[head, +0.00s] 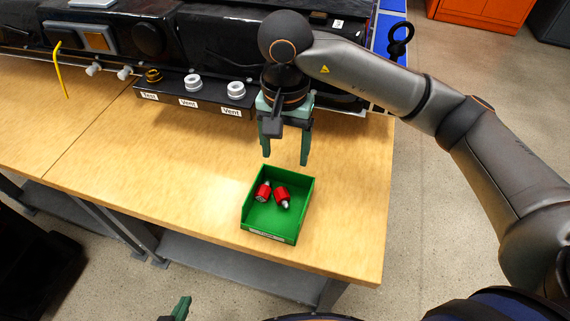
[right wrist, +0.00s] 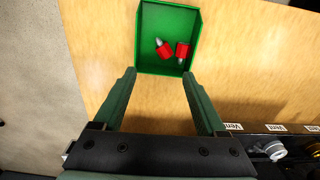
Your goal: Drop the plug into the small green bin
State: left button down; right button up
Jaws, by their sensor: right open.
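The small green bin (head: 249,213) stands on the wooden table near its front right. Two red plugs with grey metal tips, a left one (head: 263,192) and a right one (head: 282,197), lie in it, tilted on its floor. In the right wrist view the bin (right wrist: 168,68) and both plugs (right wrist: 163,48) (right wrist: 182,50) lie beyond the fingertips. My right gripper (head: 286,158) is open and empty, pointing down just behind the bin; its fingers (right wrist: 158,73) are spread wide. Only a green tip of my left gripper (head: 180,308) shows at the bottom edge.
A black ledge labelled Test, Vent and Vent (head: 190,101) runs behind, with a brass fitting (head: 153,75) and two white fittings (head: 193,83) (head: 236,90). The black pack (head: 215,40) stands behind it. The table (head: 130,170) left of the bin is clear.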

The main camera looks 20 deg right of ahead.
notch_tip(320, 180, up, 6)
jog(key=shift+f, duration=0.2)
dwell(0.4)
